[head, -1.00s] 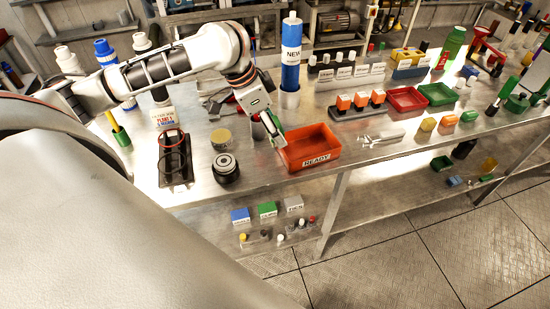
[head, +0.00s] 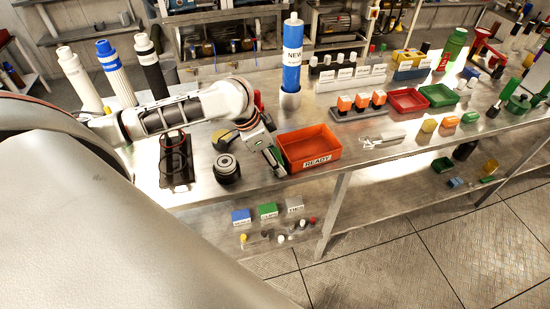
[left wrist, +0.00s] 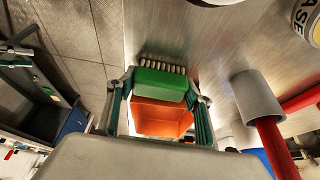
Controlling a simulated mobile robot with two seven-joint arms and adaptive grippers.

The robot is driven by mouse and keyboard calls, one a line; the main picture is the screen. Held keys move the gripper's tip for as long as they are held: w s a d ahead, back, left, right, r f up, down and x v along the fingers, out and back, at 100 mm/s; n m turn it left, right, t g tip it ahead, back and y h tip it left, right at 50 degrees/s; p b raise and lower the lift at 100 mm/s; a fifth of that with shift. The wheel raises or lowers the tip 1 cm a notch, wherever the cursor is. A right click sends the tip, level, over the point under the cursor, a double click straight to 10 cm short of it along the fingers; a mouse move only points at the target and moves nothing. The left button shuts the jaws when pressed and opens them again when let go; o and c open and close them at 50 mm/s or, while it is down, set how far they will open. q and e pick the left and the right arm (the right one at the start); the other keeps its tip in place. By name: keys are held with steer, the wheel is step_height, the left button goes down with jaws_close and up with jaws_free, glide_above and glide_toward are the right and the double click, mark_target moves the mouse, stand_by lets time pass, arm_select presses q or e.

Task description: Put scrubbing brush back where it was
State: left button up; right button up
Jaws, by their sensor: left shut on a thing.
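The scrubbing brush (left wrist: 160,84) is a green block with a row of pale bristles, seen in the left wrist view. My left gripper (left wrist: 160,92) is shut on it, with one finger at each end. In the head view my left gripper (head: 274,164) is low over the table's front edge, just left of the orange READY bin (head: 312,161). There the brush is mostly hidden by the gripper. The orange bin also shows behind the brush in the left wrist view (left wrist: 158,118). I cannot tell whether the brush touches the table. My right gripper is not in view.
A round black part (head: 227,170) stands left of the gripper. A tall blue NEW cylinder (head: 291,65) stands in a holder behind the bin. A grey cup (left wrist: 257,96) with a red-handled tool shows in the left wrist view.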

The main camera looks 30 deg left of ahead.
arm_select(q)
steer(key=shift+f, duration=0.1)
steer(key=o, duration=1.1)
steer(key=shift+c, duration=0.2)
steer(key=v, duration=1.2)
steer(key=shift+s, duration=0.1)
